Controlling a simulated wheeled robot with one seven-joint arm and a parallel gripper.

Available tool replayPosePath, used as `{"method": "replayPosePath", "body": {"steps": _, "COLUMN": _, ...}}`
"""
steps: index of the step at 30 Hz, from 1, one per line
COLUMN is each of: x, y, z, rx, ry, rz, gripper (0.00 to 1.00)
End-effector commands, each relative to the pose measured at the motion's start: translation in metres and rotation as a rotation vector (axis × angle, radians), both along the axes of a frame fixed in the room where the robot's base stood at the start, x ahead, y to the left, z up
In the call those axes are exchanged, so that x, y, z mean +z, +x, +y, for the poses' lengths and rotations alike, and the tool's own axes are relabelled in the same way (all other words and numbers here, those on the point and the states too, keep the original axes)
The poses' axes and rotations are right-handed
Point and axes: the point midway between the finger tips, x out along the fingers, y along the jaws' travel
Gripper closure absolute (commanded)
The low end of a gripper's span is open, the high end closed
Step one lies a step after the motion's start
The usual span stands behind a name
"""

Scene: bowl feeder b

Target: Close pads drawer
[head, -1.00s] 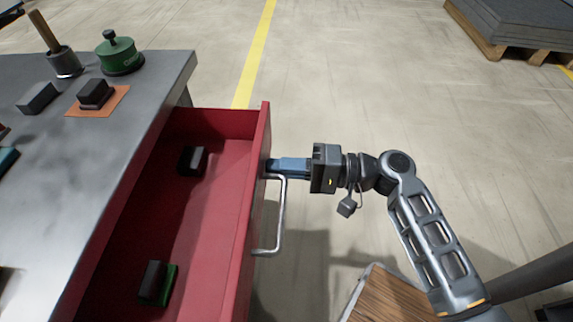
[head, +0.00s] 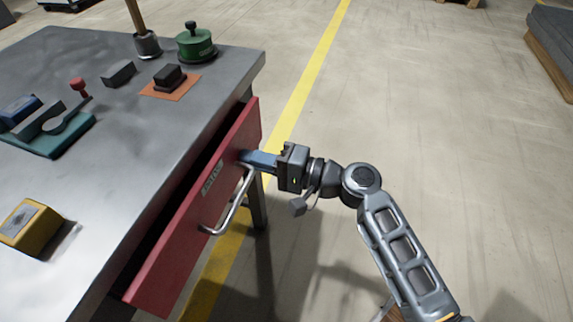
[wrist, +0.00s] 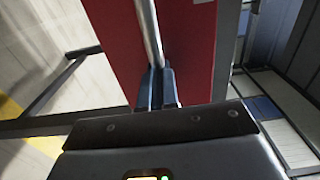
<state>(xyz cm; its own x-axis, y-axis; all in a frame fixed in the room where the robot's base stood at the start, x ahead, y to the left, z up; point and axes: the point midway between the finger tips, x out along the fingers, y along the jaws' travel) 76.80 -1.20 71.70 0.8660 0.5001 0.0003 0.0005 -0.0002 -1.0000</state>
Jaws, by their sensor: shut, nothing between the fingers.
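The red pads drawer (head: 185,225) is in the head view, mostly slid into the metal workbench, with a narrow dark gap left behind its front. Its inside is hidden. Its silver bar handle (head: 233,208) sticks out from the front; the handle (wrist: 150,35) also runs up from the fingers in the wrist view. My gripper (head: 245,158) is shut and empty, its blue fingertips at the drawer front near the far end of the handle. In the wrist view the fingers (wrist: 157,88) lie against or very near the red front (wrist: 190,50); exact contact cannot be told.
On the workbench top (head: 130,180) stand a green round pot (head: 195,45), a black block on an orange mat (head: 168,78), a teal fixture (head: 60,135) and a yellow block (head: 30,226). Open floor (head: 440,120) lies to the right.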

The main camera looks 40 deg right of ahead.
Motion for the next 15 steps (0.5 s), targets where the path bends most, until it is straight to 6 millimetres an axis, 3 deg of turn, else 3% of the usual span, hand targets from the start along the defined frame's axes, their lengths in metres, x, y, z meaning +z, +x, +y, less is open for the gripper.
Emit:
{"method": "replayPosePath", "body": {"steps": 6, "x": 0.0, "y": 0.03, "z": 0.018, "rx": 0.002, "ry": -0.001, "rz": 0.0, "gripper": 1.0}}
{"method": "replayPosePath", "body": {"steps": 15, "x": 0.0, "y": 0.044, "z": 0.026, "rx": 0.0, "ry": 0.001, "rz": 0.001, "gripper": 1.0}}
